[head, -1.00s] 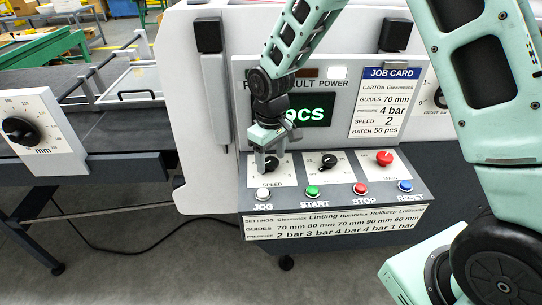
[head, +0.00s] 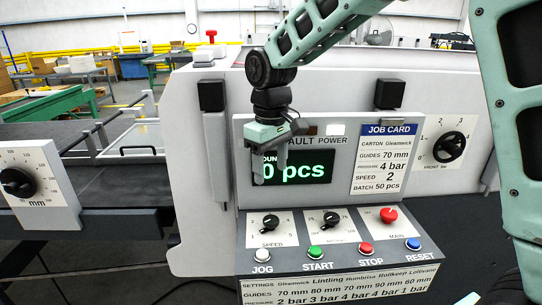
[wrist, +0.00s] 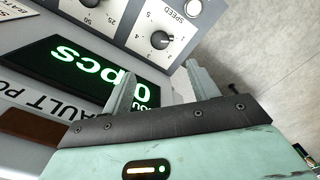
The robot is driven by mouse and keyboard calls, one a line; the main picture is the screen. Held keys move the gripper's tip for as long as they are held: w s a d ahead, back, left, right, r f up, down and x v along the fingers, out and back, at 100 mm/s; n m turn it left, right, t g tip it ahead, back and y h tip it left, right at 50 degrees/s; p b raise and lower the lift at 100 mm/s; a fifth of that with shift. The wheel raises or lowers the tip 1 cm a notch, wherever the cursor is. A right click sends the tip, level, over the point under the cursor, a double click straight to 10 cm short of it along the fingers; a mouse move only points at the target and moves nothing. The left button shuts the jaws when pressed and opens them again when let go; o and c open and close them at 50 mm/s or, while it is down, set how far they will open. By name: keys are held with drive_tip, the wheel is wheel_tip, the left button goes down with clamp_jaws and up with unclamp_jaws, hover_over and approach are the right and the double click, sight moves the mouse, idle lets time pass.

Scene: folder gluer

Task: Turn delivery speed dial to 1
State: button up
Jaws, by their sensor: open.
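The SPEED dial (head: 270,222) is a black knob on a white plate at the left of the sloped console. It also shows upside down in the wrist view (wrist: 162,41), just beyond the fingertips. My gripper (head: 269,172) is open and empty. It hangs above the dial, in front of the green-lettered display (head: 312,170), and covers part of it. In the wrist view my gripper's two fingers (wrist: 160,72) are spread apart with nothing between them, clear of the dial.
Right of the SPEED dial are a second black dial (head: 331,219) and a red MAIN knob (head: 388,215). JOG (head: 262,255), START (head: 314,252), STOP (head: 366,248) and RESET (head: 413,244) buttons line the edge below. A job card (head: 383,160) stands right of the display.

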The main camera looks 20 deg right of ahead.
wheel_tip(320, 180, up, 3)
drive_tip(key=shift+r, duration=0.2)
idle(0.5)
